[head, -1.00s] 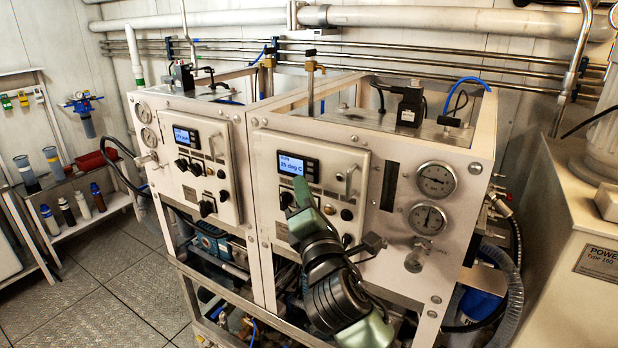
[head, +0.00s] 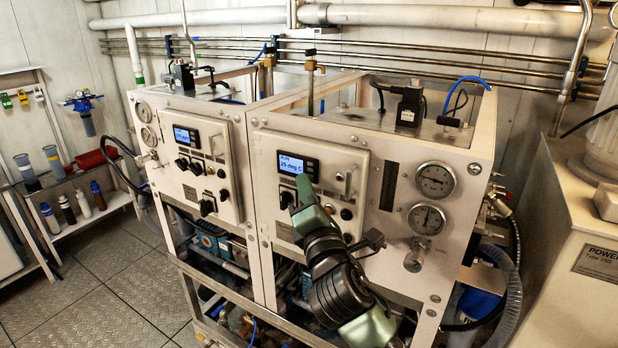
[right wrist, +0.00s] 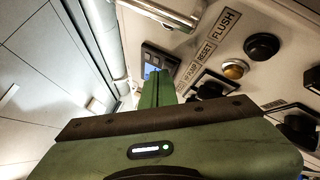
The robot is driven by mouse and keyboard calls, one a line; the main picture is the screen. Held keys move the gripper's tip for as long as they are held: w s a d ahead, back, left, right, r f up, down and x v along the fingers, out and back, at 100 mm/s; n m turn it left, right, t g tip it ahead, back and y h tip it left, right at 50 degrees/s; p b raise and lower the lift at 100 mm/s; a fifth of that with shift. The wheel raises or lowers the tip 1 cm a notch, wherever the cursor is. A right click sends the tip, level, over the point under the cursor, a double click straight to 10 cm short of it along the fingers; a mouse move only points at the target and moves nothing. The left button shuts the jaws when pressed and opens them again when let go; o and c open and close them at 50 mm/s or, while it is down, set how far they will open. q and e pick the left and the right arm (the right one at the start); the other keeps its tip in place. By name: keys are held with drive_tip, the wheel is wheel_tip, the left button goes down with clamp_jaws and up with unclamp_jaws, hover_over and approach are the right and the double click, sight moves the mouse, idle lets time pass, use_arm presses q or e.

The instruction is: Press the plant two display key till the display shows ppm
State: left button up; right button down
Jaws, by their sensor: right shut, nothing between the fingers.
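The right-hand plant's display (head: 291,165) is lit blue and shows a deg C reading, apparently 25. Dark keys (head: 312,166) sit at the display's right side. My right gripper (head: 304,183) is shut and empty, its fingertips just below the display unit's right part. In the right wrist view the green fingers (right wrist: 155,78) point at the dark display unit (right wrist: 160,60) and cover part of it. I cannot tell whether the tips touch a key. My left gripper is not in view.
The left-hand plant has its own lit display (head: 186,136). Gauges (head: 435,180) sit to the right. In the right wrist view a yellowish button (right wrist: 235,69) and a black button (right wrist: 262,46) are close by.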

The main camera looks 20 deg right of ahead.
idle(0.6)
drive_tip(key=shift+s+a, duration=0.45)
drive_tip(key=shift+a, duration=0.1)
drive_tip(key=s+a, duration=0.1)
drive_tip(key=a, duration=0.1)
drive_tip(key=s+a+p, duration=0.1)
drive_tip(key=s+a, duration=0.1)
idle(0.4)
idle(0.5)
